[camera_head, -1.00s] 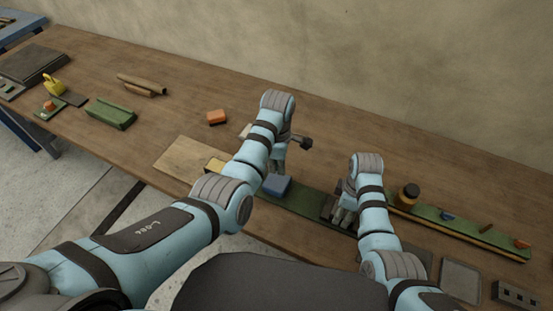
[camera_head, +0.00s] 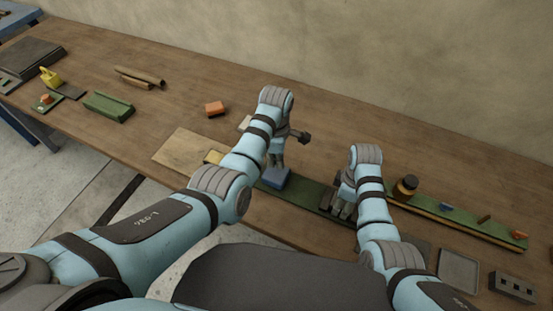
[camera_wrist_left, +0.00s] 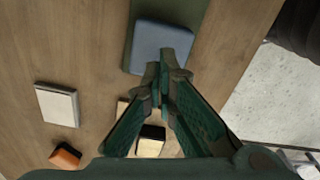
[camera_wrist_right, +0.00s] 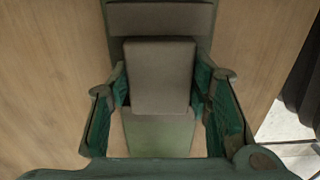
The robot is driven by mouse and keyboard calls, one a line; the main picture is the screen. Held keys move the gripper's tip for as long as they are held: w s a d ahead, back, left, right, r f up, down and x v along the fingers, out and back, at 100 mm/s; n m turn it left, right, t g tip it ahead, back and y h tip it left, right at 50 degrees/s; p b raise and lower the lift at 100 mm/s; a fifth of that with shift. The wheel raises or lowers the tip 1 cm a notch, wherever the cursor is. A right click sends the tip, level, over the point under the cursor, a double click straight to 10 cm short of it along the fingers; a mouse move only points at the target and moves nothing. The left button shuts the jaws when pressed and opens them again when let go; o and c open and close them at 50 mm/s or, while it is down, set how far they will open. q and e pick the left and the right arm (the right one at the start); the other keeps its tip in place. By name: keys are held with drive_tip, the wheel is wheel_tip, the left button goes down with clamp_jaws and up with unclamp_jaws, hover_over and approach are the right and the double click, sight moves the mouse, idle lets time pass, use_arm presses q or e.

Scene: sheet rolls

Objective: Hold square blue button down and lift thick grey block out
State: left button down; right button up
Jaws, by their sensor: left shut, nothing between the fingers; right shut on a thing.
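The square blue button (camera_head: 273,178) sits on a long green base (camera_head: 302,193). My left gripper (camera_head: 274,163) is shut and empty, with its fingertips at the button's edge. In the left wrist view the fingertips (camera_wrist_left: 163,62) overlap the near edge of the blue button (camera_wrist_left: 160,42); I cannot tell how far it is pressed. My right gripper (camera_head: 342,210) is at the base's right part. In the right wrist view its fingers (camera_wrist_right: 160,85) are shut on the thick grey block (camera_wrist_right: 160,72), one on each side. Whether the block has risen cannot be told.
A wider grey part (camera_wrist_right: 160,18) lies behind the block. An orange block (camera_head: 215,109) and a dark knobbed handle (camera_head: 304,137) are near my left arm. A green rail (camera_head: 460,224) with small pieces lies right. The wooden table (camera_head: 340,125) is clear behind.

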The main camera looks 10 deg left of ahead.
sight(276, 172)
use_arm(q)
drive_tip(key=shift+f, duration=0.15)
idle(0.3)
drive_tip(key=shift+f, duration=0.6)
drive_tip(key=shift+f, duration=0.1)
drive_tip(key=shift+f, duration=0.65)
drive_tip(key=shift+f, duration=0.15)
